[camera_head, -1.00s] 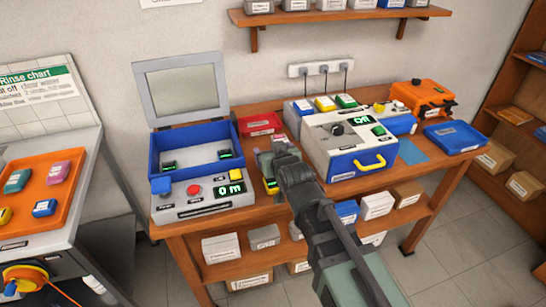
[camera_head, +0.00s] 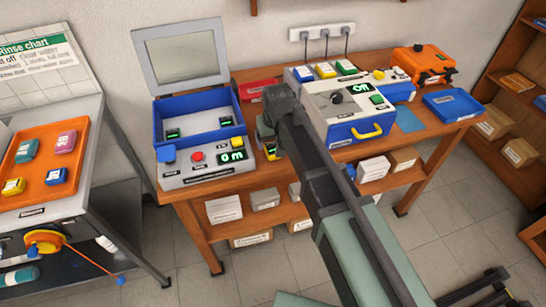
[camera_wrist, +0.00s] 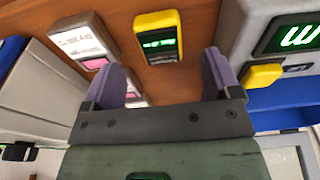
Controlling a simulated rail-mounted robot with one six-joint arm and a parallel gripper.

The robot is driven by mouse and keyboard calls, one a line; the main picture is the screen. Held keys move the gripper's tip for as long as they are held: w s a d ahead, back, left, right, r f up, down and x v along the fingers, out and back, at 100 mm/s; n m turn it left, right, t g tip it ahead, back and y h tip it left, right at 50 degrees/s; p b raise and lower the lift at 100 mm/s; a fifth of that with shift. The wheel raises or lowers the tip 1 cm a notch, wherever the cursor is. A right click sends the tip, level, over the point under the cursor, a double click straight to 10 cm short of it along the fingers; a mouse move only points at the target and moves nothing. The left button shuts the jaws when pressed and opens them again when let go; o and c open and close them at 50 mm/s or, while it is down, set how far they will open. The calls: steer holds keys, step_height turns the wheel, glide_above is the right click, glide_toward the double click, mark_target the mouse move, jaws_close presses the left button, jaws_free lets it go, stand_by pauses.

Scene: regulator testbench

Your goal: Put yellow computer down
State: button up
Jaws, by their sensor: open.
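The yellow computer (camera_wrist: 158,38), with a dark screen and green digits, lies on the brown wooden tabletop in the wrist view. In the head view only a small yellow part of it (camera_head: 271,152) shows beside my arm, just right of the grey bench with the "0 m" display. My gripper (camera_wrist: 160,78) is open, its two purple-grey fingers spread wide with nothing between them. The computer sits beyond the fingertips, apart from them. In the head view my gripper is mostly hidden behind my wrist.
A white device with a pink part (camera_wrist: 85,42) lies left of the computer in the wrist view. The grey bench (camera_head: 210,170) with a blue open case stands close on one side, the blue-white "Off" box (camera_head: 350,125) on the other. A red tray (camera_head: 260,88) lies behind.

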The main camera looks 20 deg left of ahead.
mark_target(273, 148)
steer(key=f+b, duration=0.3)
steer(key=w+f+b, duration=0.1)
steer(key=f+b, duration=0.1)
steer(key=shift+a+f, duration=0.1)
steer(key=shift+a, duration=0.15)
steer(key=shift+s+r, duration=0.1)
steer(key=shift+r, duration=0.1)
steer(key=c, duration=1.1)
